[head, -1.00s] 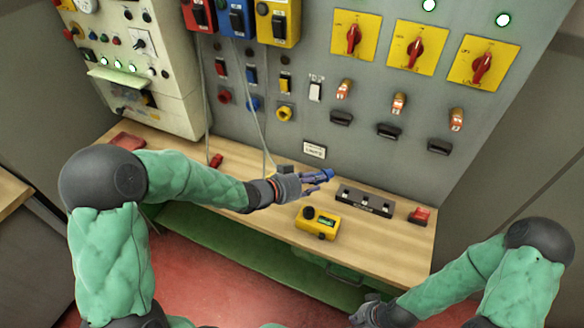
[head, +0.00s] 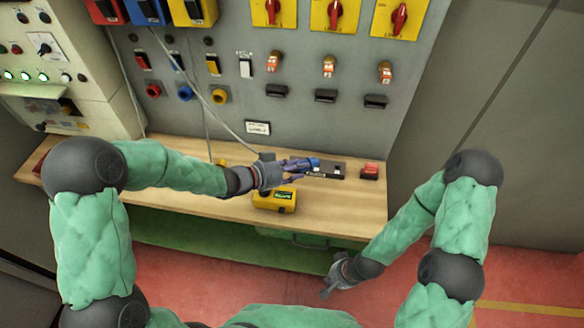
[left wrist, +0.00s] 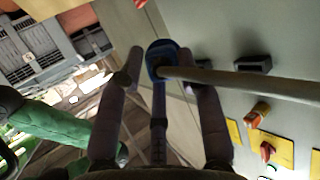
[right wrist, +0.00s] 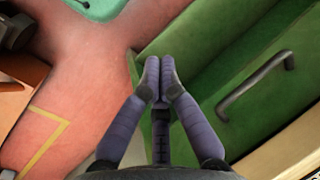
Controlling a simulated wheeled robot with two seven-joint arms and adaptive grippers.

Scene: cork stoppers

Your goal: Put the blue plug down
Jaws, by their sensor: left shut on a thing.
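My left gripper (head: 300,170) is shut on the blue plug (head: 314,163), over the left end of a black strip (head: 332,171) on the wooden bench. From the head I cannot tell whether the plug touches the strip. In the left wrist view the blue plug (left wrist: 160,52) sits between the fingertips, with a thick grey cable (left wrist: 250,82) running off to the right. My right gripper (head: 330,290) is low in front of the bench, empty. Its fingertips meet in the right wrist view (right wrist: 152,78).
A yellow device (head: 275,200) lies on the bench (head: 215,208) below my left gripper, and a red block (head: 369,171) sits right of the strip. The grey panel (head: 300,118) with switches and sockets rises behind. Cables (head: 190,80) hang down it. The bench's right end is clear.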

